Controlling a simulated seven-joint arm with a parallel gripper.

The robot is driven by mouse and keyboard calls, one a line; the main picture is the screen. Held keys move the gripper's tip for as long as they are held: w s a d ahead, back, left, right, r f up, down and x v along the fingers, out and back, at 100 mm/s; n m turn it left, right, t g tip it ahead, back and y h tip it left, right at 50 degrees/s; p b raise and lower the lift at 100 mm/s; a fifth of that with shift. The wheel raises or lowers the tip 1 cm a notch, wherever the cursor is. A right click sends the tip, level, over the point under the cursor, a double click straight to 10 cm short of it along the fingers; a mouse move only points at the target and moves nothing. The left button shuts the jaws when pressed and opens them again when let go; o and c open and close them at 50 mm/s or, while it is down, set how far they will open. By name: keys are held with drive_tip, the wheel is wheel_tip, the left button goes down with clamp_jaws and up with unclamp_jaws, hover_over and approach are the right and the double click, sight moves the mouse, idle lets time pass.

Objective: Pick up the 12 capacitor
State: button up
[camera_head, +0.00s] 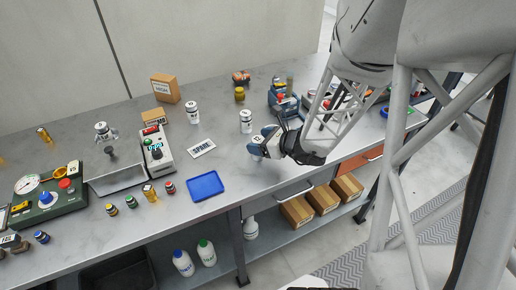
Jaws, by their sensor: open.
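A white capacitor (257,149), whose top label seems to read 12, stands on the grey workbench (225,160) near its front edge, right of centre. My gripper (264,143) is open and right at this capacitor, with its blue-grey fingers covering the right side of it. I cannot tell whether the fingers touch it. Another white capacitor (246,122) stands just behind and left of it. A further one (193,113) stands farther left; their labels are too small to read surely.
A blue tray (205,186) and a SPARE card (201,148) lie left of my gripper. A meter box (156,149), a clamp stand with a canister (102,132), and a green gauge unit (47,194) stand farther left. A blue-grey tool (284,101) stands behind my gripper.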

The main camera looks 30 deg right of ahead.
drive_tip(key=shift+x, duration=1.35)
drive_tip(key=c, duration=1)
drive_tip(key=shift+c, duration=0.2)
drive_tip(key=shift+r, duration=0.9)
drive_tip(key=shift+s+r, duration=0.2)
drive_tip(key=shift+r, duration=0.75)
drive_tip(key=s+a+r, duration=0.1)
drive_tip(key=s+a, duration=0.2)
drive_tip(key=s, duration=1.2)
drive_tip(key=shift+s+r, duration=0.15)
drive_tip(key=shift+s, duration=0.05)
